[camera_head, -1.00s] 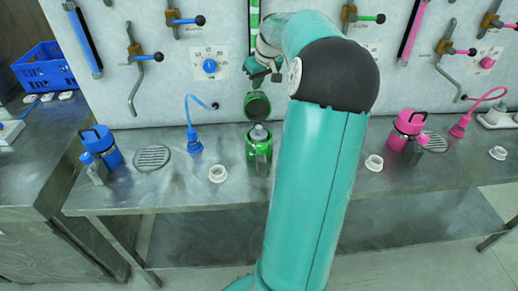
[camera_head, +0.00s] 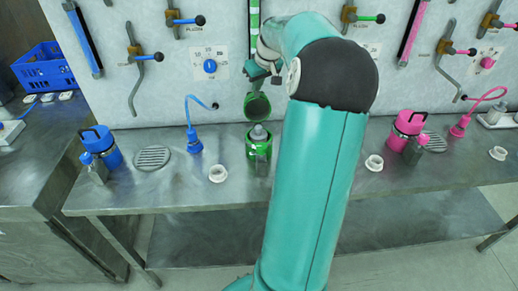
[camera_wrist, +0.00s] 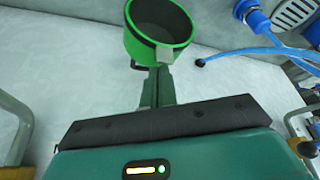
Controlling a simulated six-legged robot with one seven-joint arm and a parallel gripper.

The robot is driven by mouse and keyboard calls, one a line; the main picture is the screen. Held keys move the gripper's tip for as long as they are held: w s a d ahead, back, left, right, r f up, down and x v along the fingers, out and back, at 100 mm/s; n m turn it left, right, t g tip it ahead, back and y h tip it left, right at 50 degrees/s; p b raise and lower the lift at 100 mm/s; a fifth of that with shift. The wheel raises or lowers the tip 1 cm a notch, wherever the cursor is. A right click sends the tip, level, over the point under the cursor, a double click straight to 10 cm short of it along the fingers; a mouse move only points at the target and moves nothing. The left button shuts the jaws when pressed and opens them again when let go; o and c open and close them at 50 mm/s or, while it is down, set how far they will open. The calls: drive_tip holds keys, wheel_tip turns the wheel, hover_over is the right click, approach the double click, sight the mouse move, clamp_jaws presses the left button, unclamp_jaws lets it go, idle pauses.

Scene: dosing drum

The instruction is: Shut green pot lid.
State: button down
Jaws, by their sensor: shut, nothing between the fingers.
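The green pot (camera_head: 258,150) stands on the metal bench near the middle of the head view. Its round green lid (camera_head: 257,106) is open, raised at the back of the pot, with its dark inside facing forward. A grey metal piece shows in the pot's mouth. My gripper (camera_head: 263,74) is just above and behind the lid. In the wrist view the shut, empty fingers (camera_wrist: 158,85) point toward the green lid (camera_wrist: 134,42), which has a grey tab at its edge. The fingertips look very close to the lid; I cannot tell if they touch.
A blue pot (camera_head: 104,148) stands left and a pink pot (camera_head: 406,128) right. White rings (camera_head: 218,174) lie on the bench (camera_head: 330,190). Blue and pink hoses rise from it. Levers and dials fill the wall behind (camera_head: 215,30). My arm covers the area right of the green pot.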

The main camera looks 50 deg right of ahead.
drive_tip(key=shift+f, duration=0.5)
drive_tip(key=shift+s+a, duration=0.15)
